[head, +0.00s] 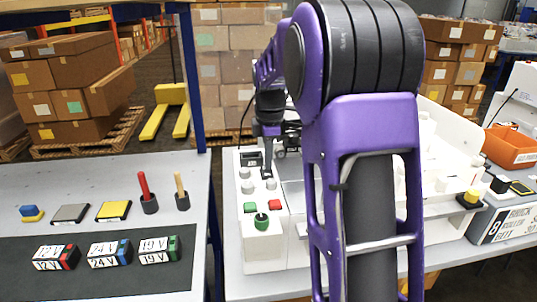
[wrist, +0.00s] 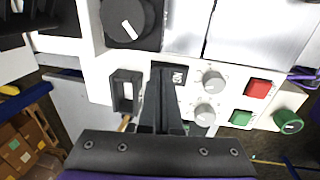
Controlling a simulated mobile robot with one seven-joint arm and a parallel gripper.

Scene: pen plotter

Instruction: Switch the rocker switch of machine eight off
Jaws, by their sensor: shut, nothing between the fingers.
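My gripper (head: 267,168) is over the far end of a white machine's control panel (head: 262,245). It is shut and empty in the wrist view (wrist: 166,80). Its fingertips are at a small black part with white markings (wrist: 180,77), apparently a rocker switch, and partly cover it. I cannot tell contact or the switch's position. Beside it is a black-framed part with a pale middle (wrist: 127,90). At the right in the head view, a grey unit (head: 510,222) carries a label with an 8 and "BRICK ROLLER BELT". I cannot see which number the white machine bears.
Grey knobs (wrist: 213,80), a red button (wrist: 258,88), a green button (wrist: 241,117) and a green knob (wrist: 288,122) are close by. A large black dial (wrist: 128,22) is also near. My arm hides much of the machine. A table with labelled blocks (head: 109,254) stands left.

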